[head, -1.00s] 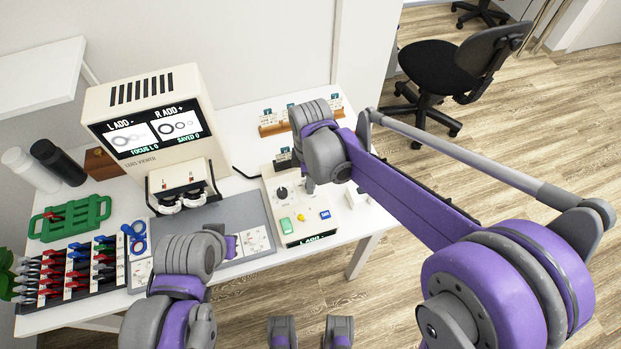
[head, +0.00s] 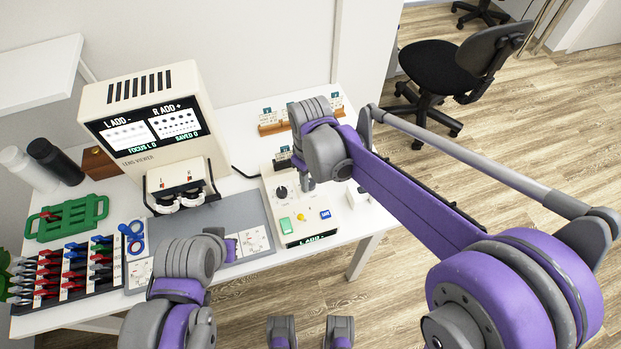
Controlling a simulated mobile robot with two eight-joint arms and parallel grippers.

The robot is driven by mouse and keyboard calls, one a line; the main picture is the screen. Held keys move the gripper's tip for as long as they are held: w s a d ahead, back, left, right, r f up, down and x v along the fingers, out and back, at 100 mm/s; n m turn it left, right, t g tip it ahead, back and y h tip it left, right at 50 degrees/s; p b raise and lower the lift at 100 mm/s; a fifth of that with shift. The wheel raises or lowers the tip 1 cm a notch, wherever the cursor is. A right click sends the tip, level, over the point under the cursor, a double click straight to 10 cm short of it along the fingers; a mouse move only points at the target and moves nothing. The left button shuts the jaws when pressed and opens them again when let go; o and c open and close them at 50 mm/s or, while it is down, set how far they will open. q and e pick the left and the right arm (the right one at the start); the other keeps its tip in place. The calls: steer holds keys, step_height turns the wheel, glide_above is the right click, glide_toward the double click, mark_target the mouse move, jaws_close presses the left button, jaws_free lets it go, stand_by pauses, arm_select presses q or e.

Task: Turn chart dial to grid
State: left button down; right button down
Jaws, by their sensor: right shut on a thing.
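The control box (head: 307,234) is cream-coloured and stands at the right front of the table. It has a black dial (head: 281,191) at its left, a green button (head: 286,224) and a blue button (head: 325,214). My right gripper (head: 308,184) reaches down over the box's upper right and is shut on a knob there, apparently the chart dial, which its fingers hide. The lens viewer's screen (head: 151,128) shows rows of small dots in both panels, under "L ADD -" and "R ADD +".
A grey mat (head: 214,216) lies before the lens viewer (head: 150,90). A rack of coloured clips (head: 70,270), a green tray (head: 68,217) and two bottles stand at the left. A wooden card holder (head: 272,128) is behind the box. A black chair (head: 440,75) stands beyond the table.

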mark_target(310, 183)
arm_select(q)
steer(key=shift+f, duration=0.15)
arm_select(e)
steer(key=m, duration=0.3)
steer(key=shift+m, duration=0.3)
arm_select(q)
steer(key=shift+f, duration=0.1)
arm_select(e)
steer(key=shift+m, duration=1.8)
steer(key=c, duration=0.6)
jaws_free()
arm_select(q)
steer(key=shift+r, duration=0.5)
arm_select(e)
step_height(310, 183, up, 11)
steer(key=shift+f, duration=0.1)
